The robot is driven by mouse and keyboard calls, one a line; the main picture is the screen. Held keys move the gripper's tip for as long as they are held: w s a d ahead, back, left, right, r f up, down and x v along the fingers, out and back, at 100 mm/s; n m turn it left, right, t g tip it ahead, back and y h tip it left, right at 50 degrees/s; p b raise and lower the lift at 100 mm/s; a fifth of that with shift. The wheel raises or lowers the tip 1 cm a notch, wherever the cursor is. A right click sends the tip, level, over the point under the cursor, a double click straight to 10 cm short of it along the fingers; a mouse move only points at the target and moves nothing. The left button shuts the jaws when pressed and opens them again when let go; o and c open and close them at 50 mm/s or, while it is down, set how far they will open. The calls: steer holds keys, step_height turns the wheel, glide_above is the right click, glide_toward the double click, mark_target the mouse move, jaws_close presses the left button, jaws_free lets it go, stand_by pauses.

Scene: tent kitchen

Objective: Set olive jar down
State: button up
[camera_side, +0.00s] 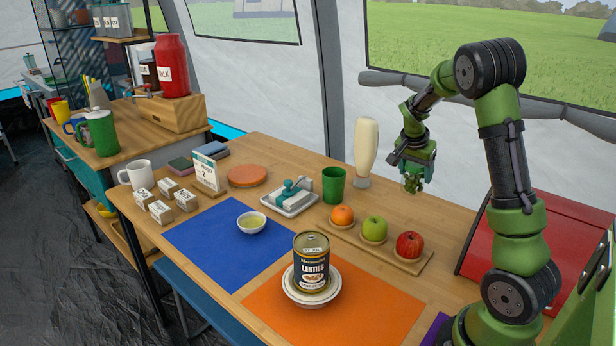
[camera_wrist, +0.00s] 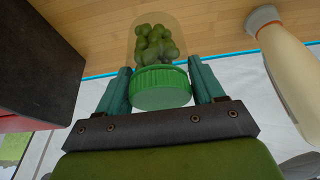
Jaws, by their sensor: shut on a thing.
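The olive jar (camera_wrist: 160,87) has a ribbed green lid and a clear body with green olives inside. In the wrist view it sits between my two teal fingers, lid toward the camera, with wooden table surface behind it. My gripper (camera_wrist: 160,68) is shut on the jar around its lid. In the side view my gripper (camera_side: 413,180) is at the back right of the table, above the fruit board and right of the pale bottle. The jar cannot be made out clearly there, and I cannot tell whether its base touches the table.
A pale upside-down bottle (camera_side: 366,148) stands left of my gripper and shows in the wrist view (camera_wrist: 288,75). A fruit board (camera_side: 428,262) lies in front. A red box (camera_side: 520,238) is to the right.

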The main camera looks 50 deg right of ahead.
step_height(320, 180, down, 9)
steer(key=shift+r, duration=0.1)
stand_by(0.3)
steer(key=shift+f, duration=0.2)
steer(key=o, duration=1.2)
steer(key=shift+r, duration=0.1)
